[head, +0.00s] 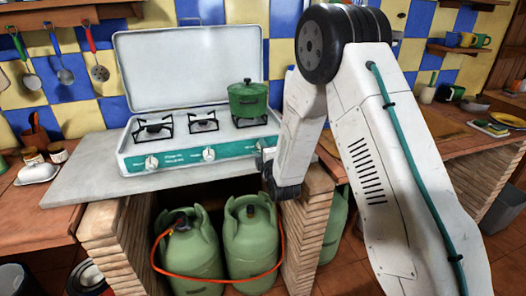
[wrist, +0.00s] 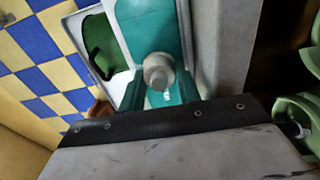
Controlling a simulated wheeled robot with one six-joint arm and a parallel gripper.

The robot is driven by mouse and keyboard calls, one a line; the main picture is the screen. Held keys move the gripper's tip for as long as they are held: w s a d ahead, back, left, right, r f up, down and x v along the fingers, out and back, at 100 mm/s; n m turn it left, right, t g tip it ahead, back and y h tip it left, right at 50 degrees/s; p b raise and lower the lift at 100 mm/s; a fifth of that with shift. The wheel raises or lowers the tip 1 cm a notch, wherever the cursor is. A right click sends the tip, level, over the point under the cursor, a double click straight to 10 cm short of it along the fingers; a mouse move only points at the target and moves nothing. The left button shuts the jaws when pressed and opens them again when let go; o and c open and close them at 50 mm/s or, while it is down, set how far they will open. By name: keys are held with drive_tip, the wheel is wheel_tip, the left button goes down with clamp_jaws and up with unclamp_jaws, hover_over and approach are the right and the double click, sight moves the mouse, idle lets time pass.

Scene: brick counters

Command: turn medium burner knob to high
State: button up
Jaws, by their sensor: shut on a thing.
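The white stove (head: 195,110) has a teal front panel with a left knob (head: 151,163) and a middle knob (head: 209,154). My gripper (head: 268,170) is at the right end of this panel, shut on the right-hand knob, which it mostly hides in the head view. In the wrist view a round grey knob (wrist: 158,70) shows on the teal panel just beyond the dark edge of my gripper (wrist: 160,118). I cannot tell from the markings which knob is the medium one.
A green pot (head: 248,99) sits on the right burner. The stove's raised lid (head: 188,65) stands behind. Green gas bottles (head: 190,245) with an orange hose stand below the grey counter (head: 75,180). Brick pillars flank them.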

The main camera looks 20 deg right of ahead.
drive_tip(key=o, duration=1)
drive_tip(key=shift+s, duration=0.15)
drive_tip(key=s, duration=0.7)
drive_tip(key=shift+s, duration=0.3)
wheel_tip(320, 180, down, 8)
drive_tip(key=s+m+g, duration=0.2)
drive_tip(key=m+g, duration=0.2)
drive_tip(key=g, duration=0.1)
drive_tip(key=s+f+m+g, duration=0.1)
drive_tip(key=s+m+g, duration=0.35)
drive_tip(key=s, duration=0.25)
drive_tip(key=s+d+r+m+g, duration=0.1)
drive_tip(key=s+r+m+g, duration=0.1)
drive_tip(key=s+r, duration=0.7)
drive_tip(key=s+d+r+m+g, duration=0.1)
drive_tip(key=s+r+m, duration=0.3)
drive_tip(key=s+r, duration=0.5)
drive_tip(key=s+d+r+m+g, duration=0.1)
drive_tip(key=s+r+m+g, duration=0.2)
drive_tip(key=s+r, duration=0.6)
drive_tip(key=shift+s+d+m+g, duration=0.15)
drive_tip(key=shift+s+g, duration=0.15)
drive_tip(key=shift+s, duration=0.9)
drive_tip(key=shift+s+d+m+g, duration=0.1)
drive_tip(key=shift+s+g, duration=0.15)
drive_tip(key=shift+s, duration=0.95)
